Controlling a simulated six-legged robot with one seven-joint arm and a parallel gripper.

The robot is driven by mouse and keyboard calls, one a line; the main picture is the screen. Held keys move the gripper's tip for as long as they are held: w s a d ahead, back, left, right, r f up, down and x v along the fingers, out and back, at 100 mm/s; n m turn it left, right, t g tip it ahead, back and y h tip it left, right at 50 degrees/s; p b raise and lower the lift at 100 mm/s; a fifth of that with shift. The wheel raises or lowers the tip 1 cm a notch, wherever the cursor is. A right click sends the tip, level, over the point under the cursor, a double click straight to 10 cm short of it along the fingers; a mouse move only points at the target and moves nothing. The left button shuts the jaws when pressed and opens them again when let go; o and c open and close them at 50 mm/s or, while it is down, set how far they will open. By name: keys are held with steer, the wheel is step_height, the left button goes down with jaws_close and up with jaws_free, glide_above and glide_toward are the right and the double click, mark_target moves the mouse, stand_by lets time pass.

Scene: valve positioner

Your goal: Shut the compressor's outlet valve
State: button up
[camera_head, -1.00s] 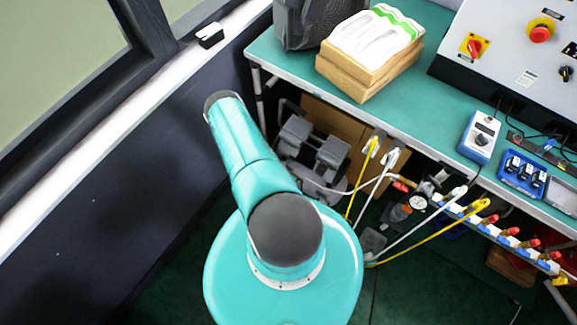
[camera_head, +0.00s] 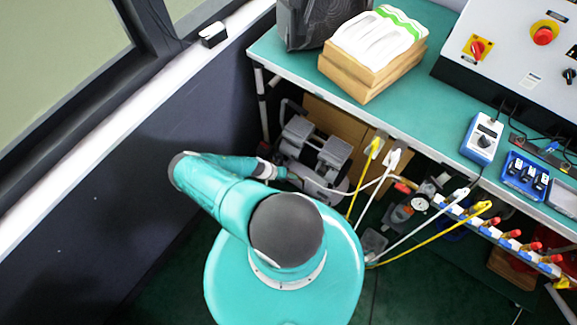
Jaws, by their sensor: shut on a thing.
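The grey compressor (camera_head: 333,152), with two block-like tops and a carrying handle, stands on the floor under the bench. My gripper (camera_head: 289,173) is at the compressor's left side, at the end of my teal arm. It is small in the picture and its fingers blend with the grey body. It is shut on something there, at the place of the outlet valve. The valve itself is covered by my gripper and too small to make out, so its handle position cannot be told.
A green bench (camera_head: 290,55) stands above the compressor, its front edge close by. Yellow and white hoses (camera_head: 358,187) run right of the compressor to a manifold with red fittings (camera_head: 490,226). A dark wall (camera_head: 90,215) is at left. A cardboard box (camera_head: 330,121) stands behind.

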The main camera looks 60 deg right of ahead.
steer(key=n+g, duration=0.2)
steer(key=n+h, duration=0.1)
steer(key=shift+a+f+g, duration=0.35)
steer(key=shift+g, duration=0.05)
steer(key=shift+w+n, duration=0.1)
steer(key=shift+n, duration=0.2)
steer(key=shift+d, duration=0.1)
steer(key=o, duration=1)
steer(key=shift+w, duration=0.1)
steer(key=shift+d+r, duration=0.1)
steer(key=shift+w, duration=0.1)
steer(key=v, duration=1.3)
steer(key=shift+w+a, duration=0.25)
steer(key=shift+a, duration=0.2)
